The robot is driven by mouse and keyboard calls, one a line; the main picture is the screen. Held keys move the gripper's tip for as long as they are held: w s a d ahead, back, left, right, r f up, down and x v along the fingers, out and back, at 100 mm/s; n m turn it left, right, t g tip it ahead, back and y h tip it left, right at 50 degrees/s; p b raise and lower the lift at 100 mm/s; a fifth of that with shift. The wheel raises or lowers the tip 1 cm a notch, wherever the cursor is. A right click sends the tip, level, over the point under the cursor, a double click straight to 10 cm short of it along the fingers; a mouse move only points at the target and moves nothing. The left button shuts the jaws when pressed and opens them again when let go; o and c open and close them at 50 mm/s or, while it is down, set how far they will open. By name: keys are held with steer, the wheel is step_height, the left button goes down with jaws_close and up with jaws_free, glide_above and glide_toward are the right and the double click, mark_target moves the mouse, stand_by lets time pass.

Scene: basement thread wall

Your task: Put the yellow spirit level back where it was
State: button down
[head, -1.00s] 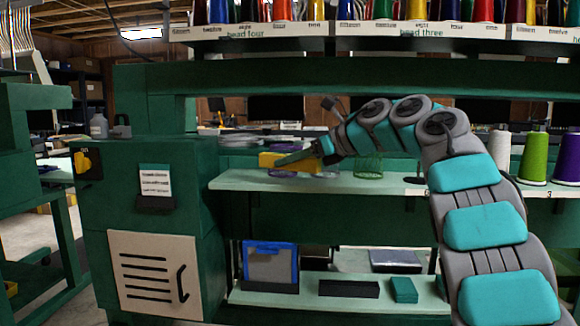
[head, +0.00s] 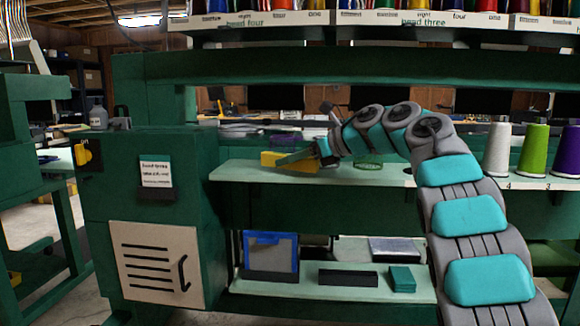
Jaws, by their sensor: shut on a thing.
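The yellow spirit level (head: 270,159) is at the left part of the upper pale green shelf (head: 235,173), in the head view. My gripper (head: 300,157) reaches in from the right and is shut on it. The level's right part is partly hidden by the fingers. I cannot tell whether the level touches the shelf or is held just above it.
A green wire basket (head: 369,163) stands behind my arm. White, green and purple thread cones (head: 534,150) stand at the right of the shelf. A green cabinet (head: 150,205) borders the left. A blue-framed holder (head: 270,255) and a dark green box (head: 402,279) sit on the lower shelf.

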steer(key=shift+f, duration=0.5)
steer(key=shift+f, duration=0.2)
steer(key=c, duration=0.6)
jaws_free()
steer(key=shift+r, duration=0.1)
steer(key=shift+r, duration=0.25)
steer(key=b+v, duration=0.1)
steer(key=v, duration=1.1)
steer(key=shift+f, duration=0.1)
